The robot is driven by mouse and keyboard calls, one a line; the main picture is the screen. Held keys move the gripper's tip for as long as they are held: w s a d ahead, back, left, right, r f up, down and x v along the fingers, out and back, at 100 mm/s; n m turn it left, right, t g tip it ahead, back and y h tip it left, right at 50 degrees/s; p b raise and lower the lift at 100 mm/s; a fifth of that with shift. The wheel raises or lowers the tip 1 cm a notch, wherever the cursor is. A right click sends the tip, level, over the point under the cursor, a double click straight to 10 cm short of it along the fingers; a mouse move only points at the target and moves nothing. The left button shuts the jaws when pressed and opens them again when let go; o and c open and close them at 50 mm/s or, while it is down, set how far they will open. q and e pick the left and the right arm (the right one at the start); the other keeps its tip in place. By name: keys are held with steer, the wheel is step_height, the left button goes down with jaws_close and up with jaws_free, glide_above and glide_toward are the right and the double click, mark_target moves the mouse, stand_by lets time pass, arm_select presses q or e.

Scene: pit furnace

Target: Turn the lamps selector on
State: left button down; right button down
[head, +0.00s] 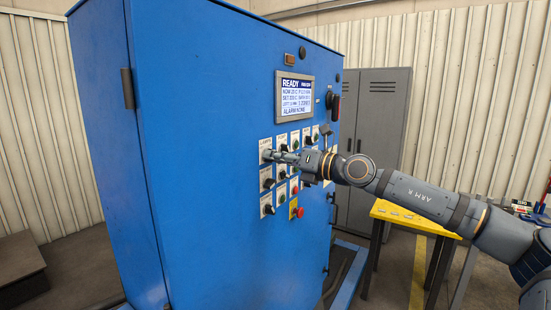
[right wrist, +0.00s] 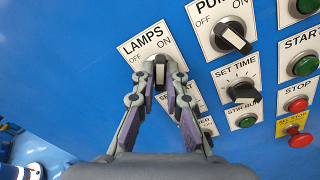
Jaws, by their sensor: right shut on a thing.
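The lamps selector (right wrist: 160,73) is a small dark knob with a white mark, under a white plate (right wrist: 142,45) reading LAMPS, OFF and ON. In the head view the lamps plate (head: 265,145) is at the upper left of the button rows on the blue cabinet (head: 210,110). My right gripper (right wrist: 160,68) is shut on the lamps selector, one finger on each side. In the head view my right gripper (head: 274,155) reaches the panel from the right. The fingers hide much of the knob, so I cannot tell its exact setting. My left gripper is not in view.
Close by are the pump selector (right wrist: 232,38), the set time knob (right wrist: 241,91), green and red buttons and a red emergency stop (right wrist: 300,139). A display (head: 294,97) reading READY is above. A grey locker (head: 378,110) and a yellow table (head: 415,217) stand right.

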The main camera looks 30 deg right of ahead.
steer(key=shift+d+r, duration=0.1)
steer(key=c, duration=1.4)
jaws_free()
